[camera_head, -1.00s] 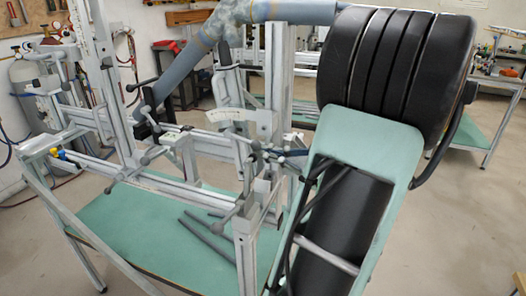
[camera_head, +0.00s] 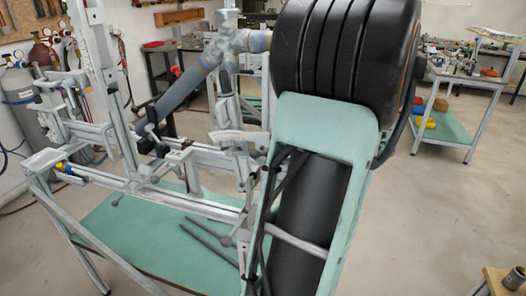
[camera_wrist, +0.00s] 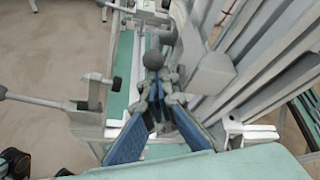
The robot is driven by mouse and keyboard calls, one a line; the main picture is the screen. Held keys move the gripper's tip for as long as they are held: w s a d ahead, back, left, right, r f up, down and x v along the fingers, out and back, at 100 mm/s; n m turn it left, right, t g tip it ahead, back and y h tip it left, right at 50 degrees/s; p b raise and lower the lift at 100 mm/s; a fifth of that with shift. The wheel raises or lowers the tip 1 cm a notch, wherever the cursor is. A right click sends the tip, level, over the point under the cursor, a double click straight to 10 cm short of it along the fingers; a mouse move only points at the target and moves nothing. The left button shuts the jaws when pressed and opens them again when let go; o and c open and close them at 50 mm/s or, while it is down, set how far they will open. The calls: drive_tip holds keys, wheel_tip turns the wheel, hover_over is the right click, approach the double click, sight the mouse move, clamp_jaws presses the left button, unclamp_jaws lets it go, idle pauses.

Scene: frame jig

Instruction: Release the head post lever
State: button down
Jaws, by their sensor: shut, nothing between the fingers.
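The frame jig (camera_head: 180,200) is a pale metal frame with upright posts and several ball-ended levers, standing over a green board. I cannot tell for certain which lever is the head post lever. In the wrist view, a dark grey ball knob (camera_wrist: 153,60) shows right at the tips of my gripper (camera_wrist: 155,88). My gripper is shut, with its blue sides converging toward the knob; nothing shows held between the fingers. I cannot tell whether the tips touch the knob. In the head view, my own arm hides my gripper and the jig's near right part.
A tall post (camera_head: 95,80) rises at the jig's left. In the wrist view, a bar lever (camera_wrist: 45,101) sticks out left, and metal rails (camera_wrist: 265,60) run close at the right. A side table (camera_head: 450,130) stands at the back right; the floor before it is clear.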

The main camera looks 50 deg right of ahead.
sight(254, 134)
drive_tip(key=r+g+p, duration=0.1)
drive_tip(key=r+p, duration=0.1)
drive_tip(key=p, duration=0.1)
drive_tip(key=r+g+p, duration=0.1)
drive_tip(key=shift+w+a+r+g+h+p, duration=0.15)
drive_tip(key=shift+w+r+g+h+p, duration=0.1)
drive_tip(key=shift+w+g+h+p, duration=0.1)
drive_tip(key=g+p, duration=0.1)
drive_tip(key=r+g+p, duration=0.1)
drive_tip(key=p, duration=0.1)
drive_tip(key=shift+w+a+r+n+h, duration=0.2)
drive_tip(key=shift+w+n+h, duration=0.1)
drive_tip(key=shift+w+h, duration=0.05)
drive_tip(key=shift+w+a+r+p, duration=0.15)
drive_tip(key=shift+w+r+p, duration=0.4)
drive_tip(key=shift+p, duration=0.15)
drive_tip(key=shift+w+r, duration=0.1)
drive_tip(key=v, duration=1.2)
